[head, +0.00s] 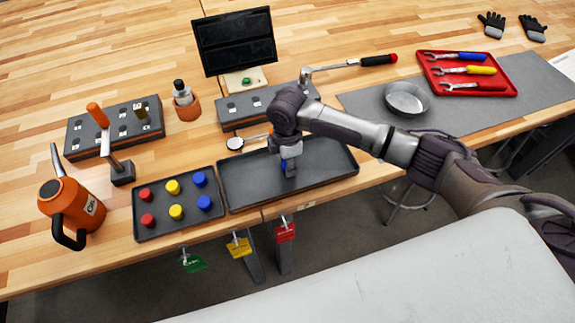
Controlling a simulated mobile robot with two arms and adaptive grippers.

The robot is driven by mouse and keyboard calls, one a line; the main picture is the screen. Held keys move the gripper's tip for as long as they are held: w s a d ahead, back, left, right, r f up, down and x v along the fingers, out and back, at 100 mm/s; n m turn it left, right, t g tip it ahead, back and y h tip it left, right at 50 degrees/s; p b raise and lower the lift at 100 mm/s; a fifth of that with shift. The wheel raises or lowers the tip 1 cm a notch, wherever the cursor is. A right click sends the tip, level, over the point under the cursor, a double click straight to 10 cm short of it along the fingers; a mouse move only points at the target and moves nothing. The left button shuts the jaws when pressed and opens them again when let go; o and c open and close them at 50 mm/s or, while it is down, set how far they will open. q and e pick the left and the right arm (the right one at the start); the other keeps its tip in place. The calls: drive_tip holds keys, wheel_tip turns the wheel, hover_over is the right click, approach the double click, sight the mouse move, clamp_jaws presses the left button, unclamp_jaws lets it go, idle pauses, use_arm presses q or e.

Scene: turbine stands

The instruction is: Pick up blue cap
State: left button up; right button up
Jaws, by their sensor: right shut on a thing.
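My right gripper (288,168) is over the dark empty tray (245,190) in the middle of the bench, pointing down. It is shut on a small blue thing (284,165), which looks like a blue cap and is mostly hidden by the fingers. I cannot tell whether it touches the tray floor. Two more blue caps, one at the back (200,179) and one at the front (204,202), stand in the right column of the smaller tray (160,231) to the left. My left gripper is not in view.
Red (147,220) and yellow caps (176,212) share the smaller tray. A screen (235,42) is behind. A metal bowl (404,97) and a red tool tray (468,70) are right.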

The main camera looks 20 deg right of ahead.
drive_tip(key=shift+r, duration=0.1)
drive_tip(key=shift+r+b, duration=0.3)
drive_tip(key=shift+r, duration=0.25)
wheel_tip(320, 180, up, 3)
drive_tip(key=shift+f+b, duration=0.1)
drive_tip(key=shift+b, duration=0.5)
drive_tip(key=d+r+b, duration=0.3)
drive_tip(key=d+r, duration=0.4)
drive_tip(key=d, duration=0.4)
drive_tip(key=shift+s+d, duration=0.3)
drive_tip(key=shift+s, duration=0.15)
drive_tip(key=o, duration=0.3)
clamp_jaws()
